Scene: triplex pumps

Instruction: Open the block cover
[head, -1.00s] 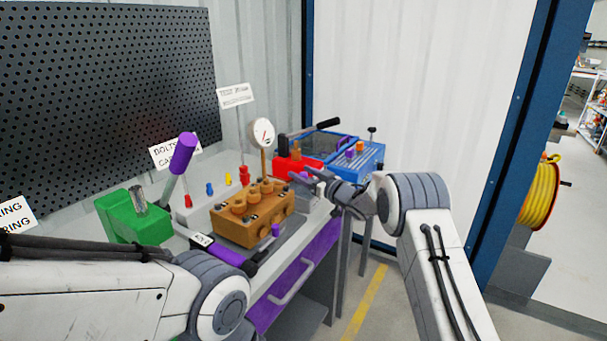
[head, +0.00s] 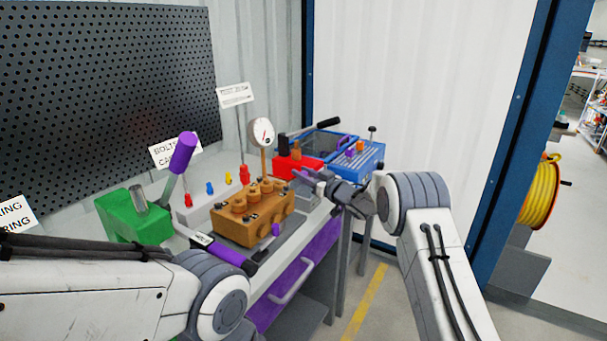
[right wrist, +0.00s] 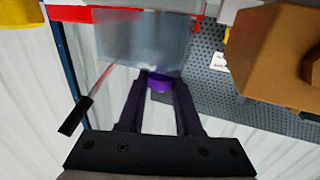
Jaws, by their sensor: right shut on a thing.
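My right gripper (head: 308,175) is shut on a small purple knob (right wrist: 159,83), which shows between its two dark fingers in the right wrist view. A translucent grey panel (right wrist: 145,42), perhaps the block cover, lies just beyond the knob; I cannot tell how far it is open. The brown pump block (head: 247,228), with several round knobs on top, stands on the bench left of the gripper. It also shows at the right in the right wrist view (right wrist: 268,55).
A red box (head: 291,167) and a blue case (head: 368,160) stand behind the gripper. A gauge (head: 261,132) rises behind the block. A green box (head: 135,225) and a purple-handled tool (head: 217,250) are at the left. Free room lies right of the bench.

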